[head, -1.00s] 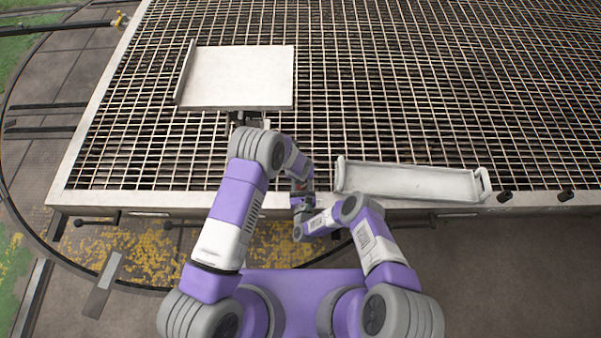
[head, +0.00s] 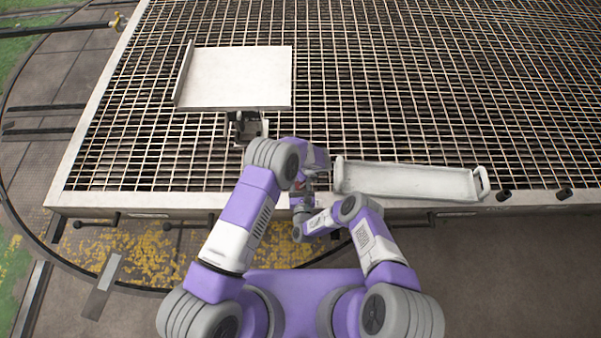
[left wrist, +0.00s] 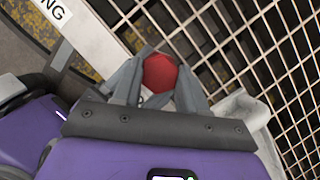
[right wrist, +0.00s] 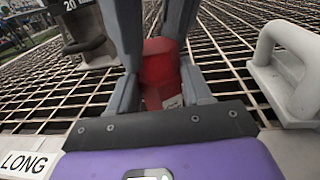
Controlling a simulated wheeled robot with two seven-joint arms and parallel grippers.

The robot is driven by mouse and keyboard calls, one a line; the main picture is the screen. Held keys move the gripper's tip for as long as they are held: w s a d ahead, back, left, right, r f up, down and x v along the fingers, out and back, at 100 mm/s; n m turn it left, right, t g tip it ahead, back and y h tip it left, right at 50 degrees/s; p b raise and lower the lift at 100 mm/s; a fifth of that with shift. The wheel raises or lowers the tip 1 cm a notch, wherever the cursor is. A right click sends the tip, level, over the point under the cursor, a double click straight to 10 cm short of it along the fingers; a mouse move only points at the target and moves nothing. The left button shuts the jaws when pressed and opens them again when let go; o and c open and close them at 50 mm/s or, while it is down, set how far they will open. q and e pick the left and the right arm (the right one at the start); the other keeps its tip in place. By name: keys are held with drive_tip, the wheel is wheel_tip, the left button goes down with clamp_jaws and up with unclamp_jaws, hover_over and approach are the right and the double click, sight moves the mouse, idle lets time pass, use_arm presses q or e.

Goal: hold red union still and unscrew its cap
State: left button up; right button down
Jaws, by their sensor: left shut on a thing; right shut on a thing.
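The red union (right wrist: 160,70) stands upright between my two grippers at the grating's front edge. In the left wrist view, its six-sided red top (left wrist: 160,73) sits between the fingers of my left gripper (left wrist: 158,82), which is shut on this upper part from above. My right gripper (right wrist: 160,90) is shut on the union lower down, from the front side. The seam between cap and body is not clear. In the head view my arms hide most of the union.
A white tray with raised ends (head: 410,183) lies close on the right. A flat white plate with a left lip (head: 235,78) lies farther back. A dark object marked 20 (right wrist: 80,25) stands behind the union. Open metal grating (head: 430,90) spreads beyond.

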use_arm(q)
drive_tip(key=n+g+y, duration=0.1)
drive_tip(key=n, duration=0.2)
drive_tip(key=shift+d, duration=0.1)
drive_tip(key=n+g, duration=0.1)
drive_tip(key=n, duration=0.3)
drive_tip(key=n+g+y, duration=0.1)
drive_tip(key=n, duration=0.1)
drive_tip(key=shift+w+g, duration=0.25)
drive_tip(key=shift+g, duration=0.05)
drive_tip(key=o, duration=1.3)
drive_tip(key=shift+c, duration=0.2)
drive_tip(key=shift+o, duration=0.4)
drive_tip(key=shift+d+r, duration=0.1)
drive_tip(key=shift+w+r, duration=0.1)
drive_tip(key=shift+r, duration=1.8)
